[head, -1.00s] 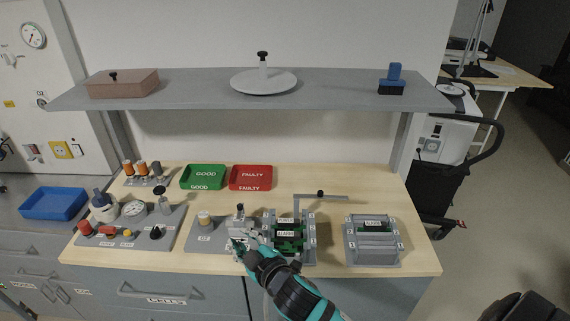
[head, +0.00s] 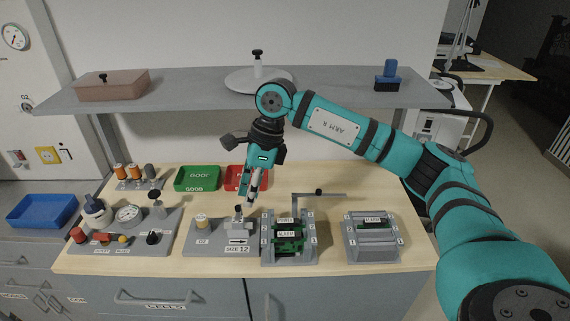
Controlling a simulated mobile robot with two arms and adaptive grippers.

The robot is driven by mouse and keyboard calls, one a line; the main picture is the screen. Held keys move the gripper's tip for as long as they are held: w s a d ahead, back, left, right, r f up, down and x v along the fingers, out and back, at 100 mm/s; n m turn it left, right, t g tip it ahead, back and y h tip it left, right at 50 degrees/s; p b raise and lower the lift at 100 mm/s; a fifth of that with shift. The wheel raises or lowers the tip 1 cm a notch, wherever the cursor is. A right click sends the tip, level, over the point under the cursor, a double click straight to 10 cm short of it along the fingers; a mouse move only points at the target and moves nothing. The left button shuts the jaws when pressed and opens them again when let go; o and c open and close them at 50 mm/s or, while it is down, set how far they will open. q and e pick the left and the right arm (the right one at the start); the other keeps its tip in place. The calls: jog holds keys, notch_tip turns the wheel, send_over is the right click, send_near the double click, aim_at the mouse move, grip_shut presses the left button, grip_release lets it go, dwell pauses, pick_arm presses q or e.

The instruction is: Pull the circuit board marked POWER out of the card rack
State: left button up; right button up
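The card rack (head: 309,242) is a grey frame on the bench holding green circuit boards. Its back label, apparently POWER (head: 285,220), is small and hard to read; a label that looks like ALARM (head: 287,233) sits in front of it. My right gripper (head: 248,203) points down above the bench, left of and behind the rack, near the small grey fixture. It holds no board that I can see. Its fingers are seen nearly edge-on, so their opening is unclear. My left gripper is not in view.
A grey bar (head: 330,195) with a black knob stands behind the rack. A second grey rack (head: 396,240) is to the right. The SIZE 12 fixture (head: 238,229) is left. Green (head: 198,179) and red (head: 234,178) trays lie behind. A shelf (head: 200,98) overhangs the bench.

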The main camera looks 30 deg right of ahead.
aim_at(288, 220)
jog(key=d+r+h, duration=0.3)
jog(key=d+h, duration=0.1)
jog(key=d, duration=0.6)
jog(key=shift+m, duration=0.4)
jog(key=f+p, duration=0.1)
jog(key=f, duration=0.4)
jog(key=f+p, duration=0.2)
jog(key=f, duration=0.4)
jog(key=f+p, duration=0.2)
jog(key=f, duration=0.4)
jog(key=shift+s+a, duration=0.2)
jog(key=shift+s, duration=0.1)
grip_shut()
jog(key=shift+c, duration=1.2)
grip_release()
grip_shut()
jog(key=shift+r, duration=0.1)
jog(key=shift+r+p, duration=2.45)
jog(key=shift+r, duration=1.7)
